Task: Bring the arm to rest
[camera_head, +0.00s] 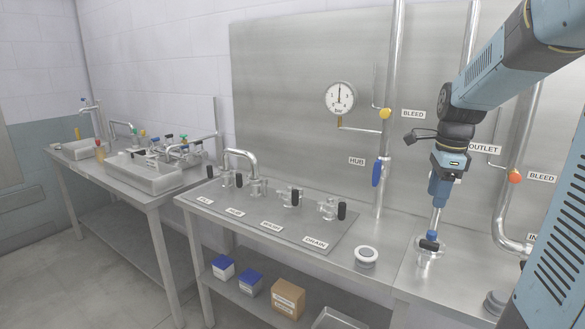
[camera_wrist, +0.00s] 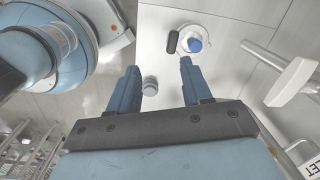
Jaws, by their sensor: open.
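My arm comes in from the upper right in the head view, bent at the elbow, with its end pointing down. My gripper (camera_head: 438,203) hangs above the right end of the steel bench, over a fitting with a blue top and a black handle (camera_head: 430,244). In the wrist view my gripper (camera_wrist: 160,66) is open, with two blue fingers apart and nothing held between them. The blue-topped fitting shows beyond the fingertips in the wrist view (camera_wrist: 195,45), apart from them. A small grey round cap (camera_wrist: 150,86) appears lower down between the fingers.
A steel panel carries a gauge (camera_head: 340,98), vertical pipes (camera_head: 393,110) and a blue-handled valve (camera_head: 377,172). A valve plate (camera_head: 270,215) with several black handles lies on the bench. A white-topped round fitting (camera_head: 366,256) stands left of my gripper. Boxes (camera_head: 287,298) sit on the shelf below.

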